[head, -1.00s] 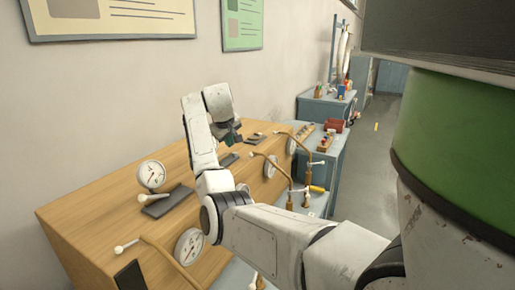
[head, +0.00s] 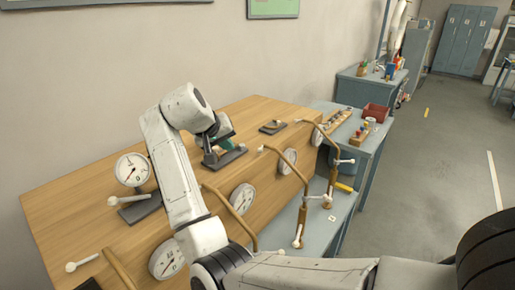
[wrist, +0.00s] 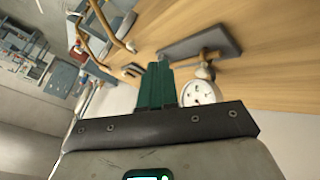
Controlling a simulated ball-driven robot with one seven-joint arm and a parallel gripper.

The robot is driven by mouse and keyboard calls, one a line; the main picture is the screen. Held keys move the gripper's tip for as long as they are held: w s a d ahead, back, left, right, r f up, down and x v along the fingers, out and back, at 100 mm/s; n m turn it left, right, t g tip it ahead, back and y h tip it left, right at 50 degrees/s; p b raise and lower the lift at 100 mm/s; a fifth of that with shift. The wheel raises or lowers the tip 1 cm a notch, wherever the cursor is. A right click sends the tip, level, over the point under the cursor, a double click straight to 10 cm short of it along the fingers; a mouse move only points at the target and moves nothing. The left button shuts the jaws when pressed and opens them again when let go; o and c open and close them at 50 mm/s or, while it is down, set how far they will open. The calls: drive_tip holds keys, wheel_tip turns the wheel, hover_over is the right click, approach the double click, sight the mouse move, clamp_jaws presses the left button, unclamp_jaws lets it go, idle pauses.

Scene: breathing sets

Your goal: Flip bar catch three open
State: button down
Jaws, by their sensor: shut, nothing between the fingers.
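My gripper (head: 226,141) has green fingers, closed together and empty. In the head view it is over the wooden cabinet's top, just above a dark catch plate (head: 225,158); whether it touches is unclear. In the wrist view the shut fingers (wrist: 157,72) point at a dark plate (wrist: 215,42) with a small metal post and a brass part. Another catch plate (head: 273,127) lies farther back with a small part on it. A nearer plate (head: 143,208) carries a white-knobbed lever (head: 125,200). No number is readable, so I cannot tell which catch is three.
The wooden cabinet (head: 85,200) has round gauges (head: 242,199) and curved brass pipes on its front. A gauge (head: 132,170) stands on top at the left. A blue-grey bench (head: 340,215) holds a red box (head: 376,112). Open floor (head: 430,160) lies to the right.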

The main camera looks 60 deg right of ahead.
sight(260, 150)
drive_tip(key=p+x, duration=0.2)
drive_tip(key=x, duration=0.8)
drive_tip(key=shift+s+d+r+p, duration=0.2)
drive_tip(key=shift+s+d+p, duration=0.05)
drive_tip(key=shift+s+d, duration=0.2)
drive_tip(key=shift+s+d+r+p, duration=0.25)
drive_tip(key=shift+s+d, duration=0.1)
drive_tip(key=shift+d, duration=0.1)
drive_tip(key=shift+s+d, duration=0.5)
drive_tip(key=shift+d, duration=0.05)
